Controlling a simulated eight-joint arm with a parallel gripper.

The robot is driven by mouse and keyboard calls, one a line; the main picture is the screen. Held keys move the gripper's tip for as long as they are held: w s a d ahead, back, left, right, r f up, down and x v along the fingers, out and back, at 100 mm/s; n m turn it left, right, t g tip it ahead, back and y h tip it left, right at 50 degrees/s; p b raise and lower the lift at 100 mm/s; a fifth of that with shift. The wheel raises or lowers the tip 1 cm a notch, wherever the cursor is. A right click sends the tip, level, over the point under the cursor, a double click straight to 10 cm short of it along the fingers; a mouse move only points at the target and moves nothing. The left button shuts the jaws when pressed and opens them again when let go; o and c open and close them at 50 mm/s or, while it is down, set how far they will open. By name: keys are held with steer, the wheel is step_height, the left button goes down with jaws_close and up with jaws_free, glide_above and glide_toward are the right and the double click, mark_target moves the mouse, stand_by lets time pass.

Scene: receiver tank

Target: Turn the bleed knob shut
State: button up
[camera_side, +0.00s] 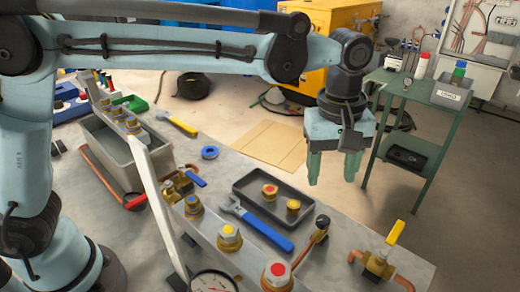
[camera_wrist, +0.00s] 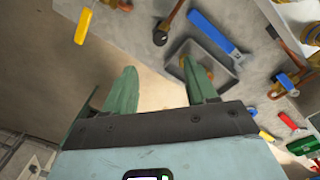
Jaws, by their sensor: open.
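My gripper (camera_side: 333,180) hangs open and empty, fingers down, beyond the bench's right back edge in the side view. Its two fingers are spread apart in the wrist view (camera_wrist: 160,70). No part is labelled as the bleed knob, so I cannot tell for sure which it is. A black round knob (camera_side: 322,221) on a brownish stem is at the bench's right part; it also shows in the wrist view (camera_wrist: 160,38). A brass valve with a yellow lever (camera_side: 395,233) is farther right, also in the wrist view (camera_wrist: 83,25). The gripper touches neither.
Brass fittings with coloured tops (camera_side: 229,236) line a pale rail, beside a gauge (camera_side: 213,281). A dark tray (camera_side: 248,186) holds two brass pieces; a blue wrench (camera_side: 262,228) lies against it. A green cart (camera_side: 437,95) stands behind. Floor under my gripper looks clear.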

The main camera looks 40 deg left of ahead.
mark_target(323, 220)
steer(key=f, duration=1.1)
steer(key=shift+w+d+f, duration=0.1)
steer(key=shift+w+f, duration=0.1)
steer(key=shift+f, duration=0.1)
jaws_close()
